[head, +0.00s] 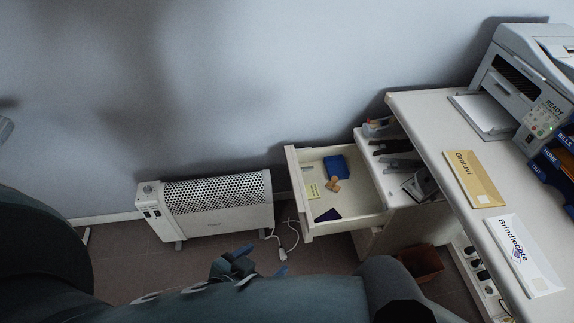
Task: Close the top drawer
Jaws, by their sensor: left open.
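The top drawer (350,226) is pulled out of the white desk unit and stands open to the left. Inside it lie a blue box-like item (336,166), small brown pieces, a yellow note (313,191) and a dark blue flat item (328,215). My left gripper (262,260) is open, with its blue-tipped fingers apart and nothing between them. In the picture it is below and left of the drawer, apart from it. My arm hides part of the floor. My right gripper is not in view.
A white heater (215,206) stands by the wall left of the drawer, with a white cable (288,243) on the floor between them. The desk (430,125) at right carries a printer (525,85) and envelopes (473,178). A reddish-brown bin (423,262) stands below.

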